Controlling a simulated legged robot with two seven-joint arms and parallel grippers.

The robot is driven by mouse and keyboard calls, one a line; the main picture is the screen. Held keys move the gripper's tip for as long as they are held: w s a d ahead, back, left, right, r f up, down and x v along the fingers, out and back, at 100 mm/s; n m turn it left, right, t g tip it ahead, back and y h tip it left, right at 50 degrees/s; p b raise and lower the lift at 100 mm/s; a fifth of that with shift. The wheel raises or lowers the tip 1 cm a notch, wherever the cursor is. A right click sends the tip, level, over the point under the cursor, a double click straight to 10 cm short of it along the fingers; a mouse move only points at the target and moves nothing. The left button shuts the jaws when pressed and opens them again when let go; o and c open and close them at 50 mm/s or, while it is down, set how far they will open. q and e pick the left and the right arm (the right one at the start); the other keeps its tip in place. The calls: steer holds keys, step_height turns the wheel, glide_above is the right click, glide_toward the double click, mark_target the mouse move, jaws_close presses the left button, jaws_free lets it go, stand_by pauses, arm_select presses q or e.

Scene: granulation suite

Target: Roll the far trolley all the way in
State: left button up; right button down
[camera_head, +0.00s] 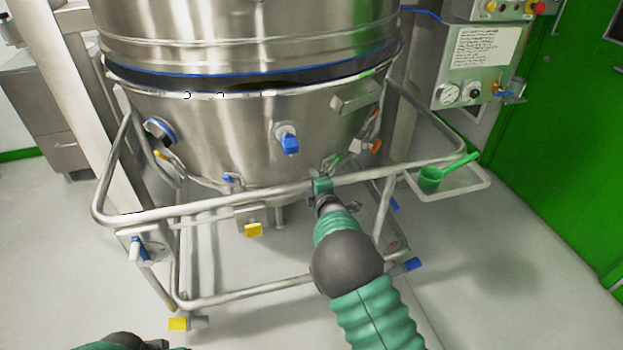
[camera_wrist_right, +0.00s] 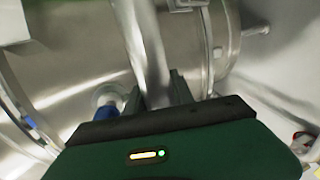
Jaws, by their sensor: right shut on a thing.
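The trolley (camera_head: 200,204) is a frame of steel tubes carrying a large steel bowl (camera_head: 240,145), under a steel vessel (camera_head: 230,35). A dark gap with a blue edge shows between bowl and vessel. My right gripper (camera_head: 322,187) is shut on the trolley's front push rail, right of its middle. In the right wrist view the rail (camera_wrist_right: 148,50) runs up from between the fingers. A green and black arm part (camera_head: 120,342), probably my left arm, shows at the bottom left edge; its fingers cannot be made out.
A tray (camera_head: 465,186) with a green scoop (camera_head: 437,176) is at the trolley's right. A panel with gauges (camera_head: 475,70) stands behind it. A green door (camera_head: 570,130) is at the right. Yellow and blue pedals are low on the frame. The floor (camera_head: 500,290) at front right is clear.

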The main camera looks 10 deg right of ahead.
steer(key=shift+w+d+r, duration=0.2)
steer(key=shift+r, duration=0.45)
steer(key=c, duration=1.2)
jaws_free()
steer(key=shift+s, duration=0.1)
steer(key=shift+o, duration=0.5)
steer(key=shift+s+f, duration=0.1)
steer(key=shift+f, duration=0.15)
steer(key=p+v, duration=0.4)
steer(key=v, duration=1.2)
steer(key=shift+s, duration=0.45)
steer(key=shift+a+f, duration=0.1)
